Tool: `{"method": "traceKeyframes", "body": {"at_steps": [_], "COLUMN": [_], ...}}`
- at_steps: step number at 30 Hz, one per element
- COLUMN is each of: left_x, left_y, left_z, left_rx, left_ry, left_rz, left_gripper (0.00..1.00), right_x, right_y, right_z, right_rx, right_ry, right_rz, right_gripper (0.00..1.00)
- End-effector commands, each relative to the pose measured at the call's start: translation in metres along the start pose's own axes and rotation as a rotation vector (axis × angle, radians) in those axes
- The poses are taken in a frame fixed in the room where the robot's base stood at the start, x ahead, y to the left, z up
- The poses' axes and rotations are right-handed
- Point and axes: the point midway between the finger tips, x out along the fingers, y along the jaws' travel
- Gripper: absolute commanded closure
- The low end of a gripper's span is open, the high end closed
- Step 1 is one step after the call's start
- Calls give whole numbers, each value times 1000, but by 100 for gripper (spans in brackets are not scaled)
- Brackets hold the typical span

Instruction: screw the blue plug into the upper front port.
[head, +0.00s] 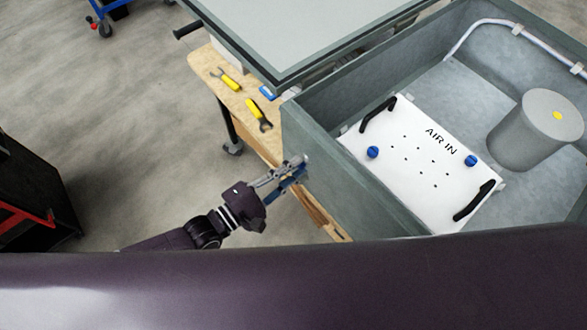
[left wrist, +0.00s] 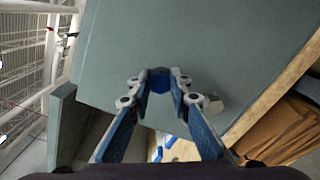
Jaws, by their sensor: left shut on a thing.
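My left gripper (head: 300,165) is at the outer front wall of the grey analyser box (head: 335,180). In the left wrist view the left gripper (left wrist: 160,90) is shut on the blue plug (left wrist: 160,80), which sits between the fingertips against or very close to the grey wall (left wrist: 200,45). The fingers and plug hide any port behind them, so I cannot tell whether the plug is seated. A short grey round fitting (left wrist: 212,103) is on the wall just right of the fingertips. My right gripper is not in view.
The box holds a white "AIR IN" panel (head: 420,160) with black handles and blue knobs, and a grey cylinder (head: 535,130). Yellow-handled tools (head: 228,80) lie on the wooden bench (head: 205,65). A grey lid (head: 300,35) is at the back. Open floor lies left.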

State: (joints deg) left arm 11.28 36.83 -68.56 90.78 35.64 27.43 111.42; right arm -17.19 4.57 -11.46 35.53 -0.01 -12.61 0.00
Motion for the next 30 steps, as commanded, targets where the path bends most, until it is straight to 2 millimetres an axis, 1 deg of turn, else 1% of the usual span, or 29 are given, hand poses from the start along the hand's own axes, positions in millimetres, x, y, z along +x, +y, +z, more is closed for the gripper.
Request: {"method": "traceKeyframes", "body": {"at_steps": [2, 11, 14, 17, 30], "left_x": [1, 2, 2, 2, 3], "left_y": [3, 6, 5, 5, 4], "left_z": [-1, 0, 0, -2, -6], "left_rx": [2, 3, 48, 192, 981], "left_ry": [-2, -3, -2, 0, 4], "left_rz": [22, 29, 30, 31, 35], "left_gripper": [100, 100, 100, 100, 100], "right_x": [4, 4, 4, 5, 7], "right_y": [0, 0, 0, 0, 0], "right_z": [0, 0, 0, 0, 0], "right_rx": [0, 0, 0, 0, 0], "right_ry": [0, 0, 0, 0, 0], "right_rz": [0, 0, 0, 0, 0], "right_gripper": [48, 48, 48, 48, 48]}}
